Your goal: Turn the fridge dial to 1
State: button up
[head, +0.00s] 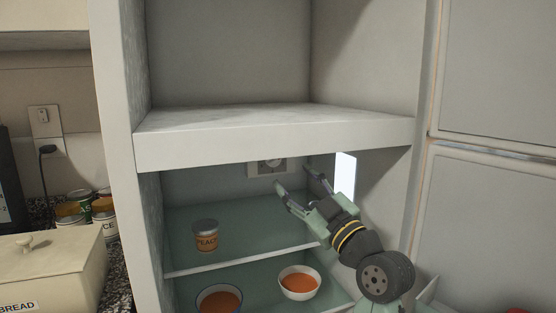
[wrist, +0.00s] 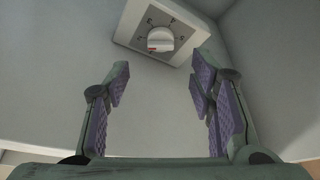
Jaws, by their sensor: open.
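The fridge dial (wrist: 160,39) is a round white knob with a small red mark, set in a pale square panel (wrist: 128,30) on the fridge's back wall. My gripper (head: 291,181) is inside the fridge compartment, open and empty, just below the dial panel. In the wrist view the fingers of my gripper (wrist: 160,80) are spread, with the dial beyond their tips and apart from them.
A thick white shelf (head: 270,145) is right above my gripper. A peach can (head: 206,236) stands on the glass shelf (head: 260,215) to the left. Two bowls of orange food, one of them the white bowl (head: 299,284), are lower down. A lit panel (head: 345,172) is at the right.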

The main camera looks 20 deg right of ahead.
aim_at(276, 161)
jog(key=p+x, duration=0.2)
jog(key=x, duration=0.5)
jog(key=shift+c, duration=0.6)
jog(key=c, duration=1)
jog(key=shift+f, duration=0.1)
jog(key=shift+c, duration=0.2)
